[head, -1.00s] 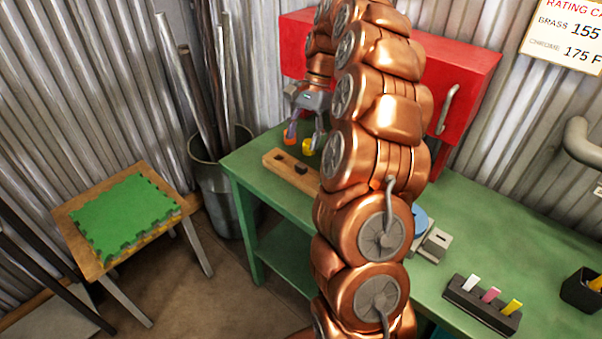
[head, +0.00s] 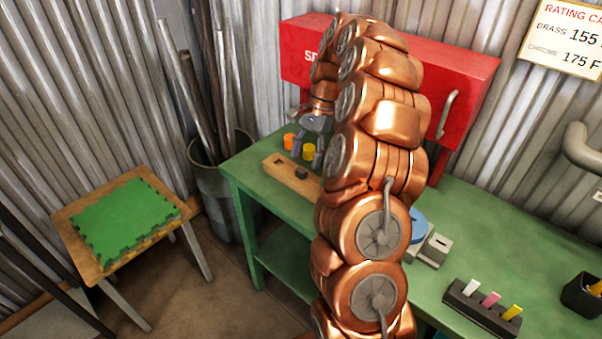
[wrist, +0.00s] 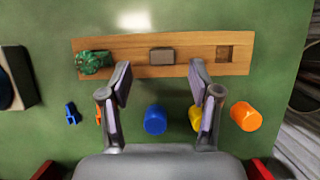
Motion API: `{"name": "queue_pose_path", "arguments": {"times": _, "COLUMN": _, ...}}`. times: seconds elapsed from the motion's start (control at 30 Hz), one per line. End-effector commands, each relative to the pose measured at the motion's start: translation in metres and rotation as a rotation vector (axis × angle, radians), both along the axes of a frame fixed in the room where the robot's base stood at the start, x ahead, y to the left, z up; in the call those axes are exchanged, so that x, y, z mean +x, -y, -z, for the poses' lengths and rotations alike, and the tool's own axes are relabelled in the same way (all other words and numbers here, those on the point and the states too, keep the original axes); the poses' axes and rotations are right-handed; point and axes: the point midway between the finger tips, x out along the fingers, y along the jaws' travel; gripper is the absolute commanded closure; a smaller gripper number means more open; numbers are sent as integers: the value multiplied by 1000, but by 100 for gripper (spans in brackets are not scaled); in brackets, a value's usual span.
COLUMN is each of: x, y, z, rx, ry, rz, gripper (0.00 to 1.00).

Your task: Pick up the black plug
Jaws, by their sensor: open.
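The dark plug (head: 301,173) shows as a small dark block on the wooden board (head: 283,170) on the green bench. In the wrist view the plug (wrist: 161,56) looks grey-brown and sits in the middle of the board (wrist: 200,46), with an empty square hole (wrist: 228,52) to its right. My gripper (wrist: 160,76) is open and empty, its fingertips apart on either side of the plug and a little nearer the bottom of the picture. In the head view my gripper (head: 311,148) hangs above the bench beside the board, partly hidden by my arm.
A green knobbly object (wrist: 93,63) sits at the board's left end. Blue (wrist: 155,119), yellow (wrist: 195,119) and orange (wrist: 245,115) pieces stand close to my fingers. A small blue piece (wrist: 71,113) lies left. A red cabinet (head: 470,75) stands behind the bench.

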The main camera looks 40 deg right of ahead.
Motion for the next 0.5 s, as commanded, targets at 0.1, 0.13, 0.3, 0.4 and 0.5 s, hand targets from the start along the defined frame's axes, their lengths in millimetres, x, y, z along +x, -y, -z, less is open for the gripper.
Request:
{"name": "queue_pose_path", "arguments": {"times": 0.1, "x": 1, "y": -7, "z": 14, "rx": 3, "ry": -4, "rz": -2, "gripper": 38}}
{"name": "queue_pose_path", "arguments": {"times": 0.13, "x": 0, "y": -8, "z": 18, "rx": 3, "ry": -5, "rz": -2, "gripper": 38}}
{"name": "queue_pose_path", "arguments": {"times": 0.3, "x": 0, "y": -13, "z": 32, "rx": 1, "ry": -1, "rz": -1, "gripper": 38}}
{"name": "queue_pose_path", "arguments": {"times": 0.4, "x": -1, "y": -13, "z": 34, "rx": 1, "ry": -1, "rz": -1, "gripper": 38}}
{"name": "queue_pose_path", "arguments": {"times": 0.5, "x": -1, "y": -13, "z": 34, "rx": 0, "ry": -1, "rz": 0, "gripper": 38}}
